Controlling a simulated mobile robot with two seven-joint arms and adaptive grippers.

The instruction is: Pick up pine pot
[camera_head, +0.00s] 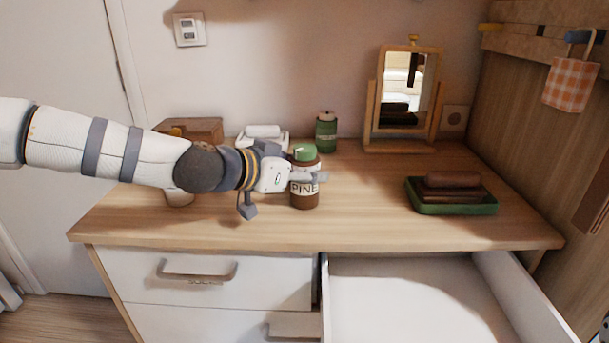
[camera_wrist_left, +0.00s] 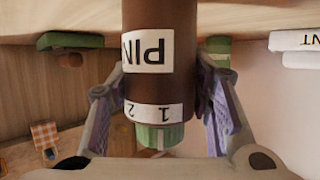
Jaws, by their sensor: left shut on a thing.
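The pine pot (camera_head: 305,190) is a brown jar with a green lid and a white label reading "PINE". In the head view it is upright at the middle of the dresser top; I cannot tell whether its base touches the wood. My left gripper (camera_head: 308,177) reaches in from the left and is shut on the pot. In the left wrist view the pot (camera_wrist_left: 160,85) appears upside down between the two fingers of my left gripper (camera_wrist_left: 163,105), with its label and green lid showing.
A green tray (camera_head: 453,209) with brown items sits at right. A green jar (camera_head: 326,133), a mirror (camera_head: 405,90), a white dish (camera_head: 263,140) and a brown box (camera_head: 190,128) stand behind. An open drawer (camera_head: 410,300) juts out in front. The dresser top (camera_head: 355,225) is clear between pot and tray.

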